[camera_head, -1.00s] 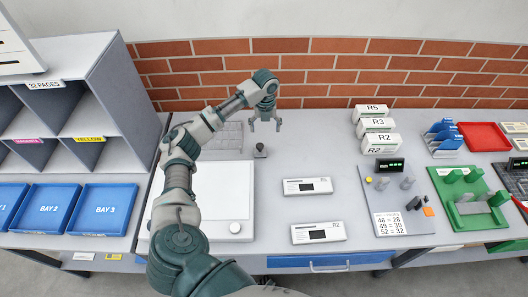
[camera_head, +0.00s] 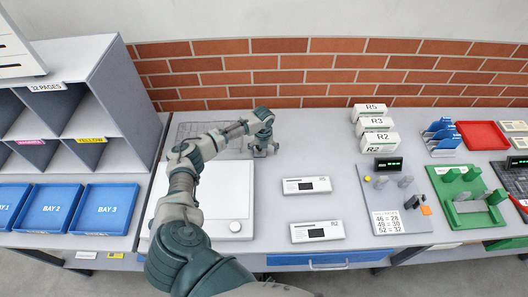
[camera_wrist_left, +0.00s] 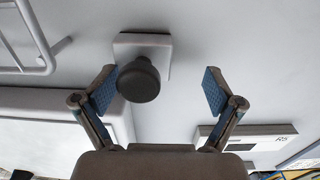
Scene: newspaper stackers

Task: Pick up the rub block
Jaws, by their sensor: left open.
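The rub block is a light grey rectangular base (camera_wrist_left: 155,46) with a round dark knob (camera_wrist_left: 138,84), seen in the left wrist view. My left gripper (camera_wrist_left: 158,84) is open, with its blue-padded fingers on either side of the knob. The knob is much nearer the picture-left finger; I cannot tell whether they touch. In the head view my left gripper (camera_head: 263,152) is low over the bench, in front of the brick wall, and hides most of the block. My right gripper is not in view.
A wire rack (camera_head: 200,132) lies behind a white panel with a round knob (camera_head: 218,190), left of the gripper. Two white labelled boxes (camera_head: 306,185) (camera_head: 317,232) lie to the right. Stacked R-labelled boxes (camera_head: 380,142) stand farther right. Bare bench lies between gripper and stack.

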